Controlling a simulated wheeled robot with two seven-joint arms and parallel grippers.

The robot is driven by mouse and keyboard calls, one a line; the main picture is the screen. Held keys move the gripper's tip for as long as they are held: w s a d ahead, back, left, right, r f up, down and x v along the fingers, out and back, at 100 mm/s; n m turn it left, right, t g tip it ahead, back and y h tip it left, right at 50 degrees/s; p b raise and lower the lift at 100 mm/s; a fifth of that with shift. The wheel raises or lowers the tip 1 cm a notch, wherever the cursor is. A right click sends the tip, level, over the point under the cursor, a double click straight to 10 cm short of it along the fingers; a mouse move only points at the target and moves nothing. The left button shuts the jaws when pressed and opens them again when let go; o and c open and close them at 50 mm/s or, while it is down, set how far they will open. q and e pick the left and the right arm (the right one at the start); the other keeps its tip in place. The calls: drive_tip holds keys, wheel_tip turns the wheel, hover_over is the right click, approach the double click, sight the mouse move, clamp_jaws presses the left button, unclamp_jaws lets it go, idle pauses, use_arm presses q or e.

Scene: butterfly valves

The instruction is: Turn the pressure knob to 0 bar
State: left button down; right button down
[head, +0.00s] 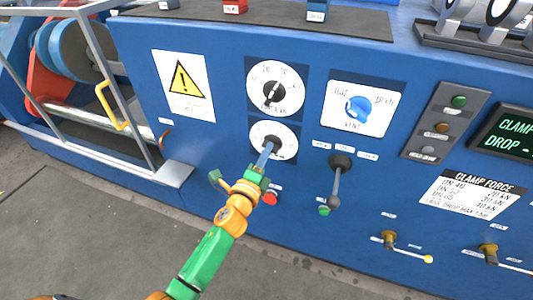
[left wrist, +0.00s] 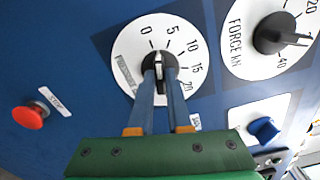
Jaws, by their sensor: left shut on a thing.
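The pressure knob (left wrist: 158,66) is a dark knob on a white round dial (left wrist: 195,52) marked from 0 to 20. Its white pointer line points roughly between 0 and 5 in the left wrist view. The dial also shows in the head view (head: 287,145), the lower of two dials on the blue panel. My left gripper (left wrist: 159,78) is shut on the knob, with its two blue fingers on either side of it. In the head view the left gripper (head: 268,150) reaches the dial from below and hides part of it. My right gripper is not in view.
The force dial (head: 289,99) sits just above. A blue selector knob (head: 358,109) and a lever (head: 336,187) are to the right. A red stop button (head: 270,198) lies just below, close to my gripper. Open grey floor (head: 90,220) lies in front.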

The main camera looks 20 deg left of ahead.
use_arm(q)
drive_tip(key=shift+n, duration=1.3)
drive_tip(key=c, duration=0.9)
unclamp_jaws()
drive_tip(key=shift+a, duration=0.1)
drive_tip(key=shift+o, duration=0.2)
drive_tip(key=s, duration=0.7)
drive_tip(key=shift+a, duration=0.1)
